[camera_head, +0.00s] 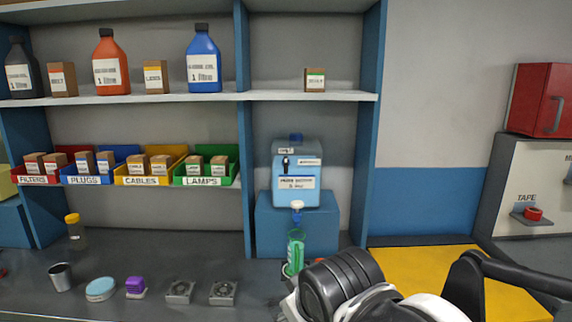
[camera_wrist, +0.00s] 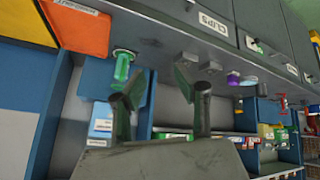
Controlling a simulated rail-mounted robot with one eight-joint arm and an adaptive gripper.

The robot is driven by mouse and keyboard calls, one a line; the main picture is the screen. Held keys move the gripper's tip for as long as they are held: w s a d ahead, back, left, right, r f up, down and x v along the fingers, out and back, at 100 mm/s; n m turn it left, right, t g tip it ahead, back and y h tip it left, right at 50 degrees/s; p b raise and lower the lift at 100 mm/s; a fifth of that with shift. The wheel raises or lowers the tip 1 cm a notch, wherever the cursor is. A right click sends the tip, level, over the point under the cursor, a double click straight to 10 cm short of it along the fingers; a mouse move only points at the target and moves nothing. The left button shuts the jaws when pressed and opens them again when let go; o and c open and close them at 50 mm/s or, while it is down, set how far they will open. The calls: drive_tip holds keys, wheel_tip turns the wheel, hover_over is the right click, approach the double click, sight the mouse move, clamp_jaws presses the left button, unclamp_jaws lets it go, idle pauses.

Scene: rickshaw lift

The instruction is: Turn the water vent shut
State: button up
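A light-blue water container (camera_head: 297,175) stands on a blue block (camera_head: 268,222) in the shelf's right bay. Its small white tap (camera_head: 297,205) sticks out low on the front, and a dark marked part shows higher up. A green measuring cylinder (camera_head: 296,252) stands upright just below the tap. In the wrist view, which is turned over, the container (camera_wrist: 100,125) and green cylinder (camera_wrist: 122,68) are left of and behind the fingers. My gripper (camera_wrist: 161,95) is open, its fingers apart with nothing between them. In the head view my arm hides its fingers; it is not touching the tap.
A metal cup (camera_head: 61,277), a blue round tin (camera_head: 100,289), a purple-topped item (camera_head: 135,287) and two grey fans (camera_head: 180,291) lie on the dark counter at left. Bins of boxes and bottles fill the shelves. A yellow surface (camera_head: 425,275) lies at right.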

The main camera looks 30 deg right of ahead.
drive_tip(key=w+d+r+n+t+h, duration=0.2)
drive_tip(key=w+d+r+n+h, duration=0.2)
drive_tip(key=w+d+r+n, duration=0.3)
drive_tip(key=n+t+h+p, duration=0.1)
drive_tip(key=n+t+h, duration=0.35)
drive_tip(key=n, duration=1.75)
approach(286, 161)
drive_tip(key=shift+t+y, duration=0.75)
drive_tip(key=shift+t, duration=0.1)
drive_tip(key=x, duration=0.7)
drive_tip(key=d+p+x, duration=0.1)
drive_tip(key=x, duration=0.3)
drive_tip(key=shift+s+f, duration=0.25)
drive_tip(key=shift+s, duration=0.05)
clamp_jaws()
